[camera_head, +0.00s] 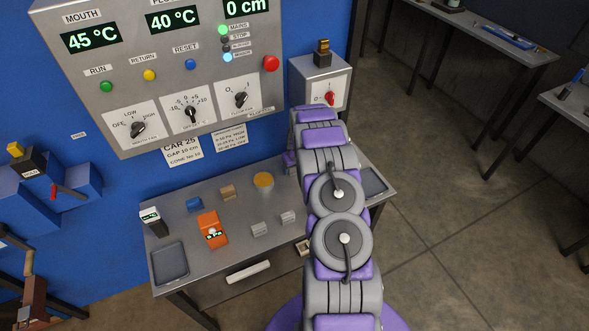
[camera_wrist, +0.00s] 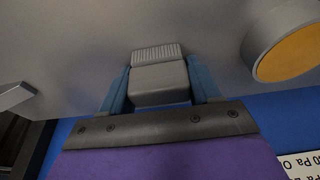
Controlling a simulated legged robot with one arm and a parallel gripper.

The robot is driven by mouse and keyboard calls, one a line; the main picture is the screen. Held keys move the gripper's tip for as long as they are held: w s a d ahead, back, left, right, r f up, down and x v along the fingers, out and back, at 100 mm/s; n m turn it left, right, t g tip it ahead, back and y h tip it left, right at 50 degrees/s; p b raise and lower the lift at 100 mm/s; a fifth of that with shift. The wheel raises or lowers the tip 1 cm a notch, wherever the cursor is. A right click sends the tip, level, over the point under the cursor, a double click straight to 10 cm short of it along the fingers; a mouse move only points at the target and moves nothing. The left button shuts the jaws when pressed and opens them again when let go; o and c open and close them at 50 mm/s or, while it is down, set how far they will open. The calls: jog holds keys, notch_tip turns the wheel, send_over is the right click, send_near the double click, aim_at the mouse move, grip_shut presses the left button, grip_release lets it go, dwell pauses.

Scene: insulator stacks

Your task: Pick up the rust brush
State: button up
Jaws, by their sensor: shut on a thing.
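My gripper (camera_wrist: 161,92) shows in the wrist view with its two blue fingers on either side of a grey block with a finely ribbed far end, which looks like the rust brush (camera_wrist: 159,83). The fingers are shut on its sides. The grey table surface is right behind it, and I cannot tell whether the brush touches it. In the head view, my purple and grey arm hides the gripper and the brush.
A yellow-topped round tin (camera_head: 263,181) stands left of my arm on the table. A control panel (camera_head: 160,70) rises behind.

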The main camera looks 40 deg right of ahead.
jog(key=shift+c, duration=0.7)
jog(key=shift+s+d+r, duration=0.1)
jog(key=shift+d+r, duration=0.05)
jog(key=shift+d, duration=0.3)
jog(key=shift+s+r, duration=0.1)
jog(key=shift+r, duration=0.2)
jog(key=r, duration=0.2)
jog(key=r+p, duration=0.1)
jog(key=r, duration=0.3)
jog(key=shift+a+r, duration=0.3)
jog(key=shift+r, duration=0.1)
jog(key=s+a, duration=0.1)
jog(key=s, duration=0.5)
jog(key=s+a, duration=0.2)
jog(key=s, duration=0.4)
jog(key=s+a+p, duration=0.1)
jog(key=s, duration=0.6)
jog(key=shift+s+a+f, duration=0.1)
jog(key=shift+a+f, duration=0.05)
jog(key=shift+f, duration=0.2)
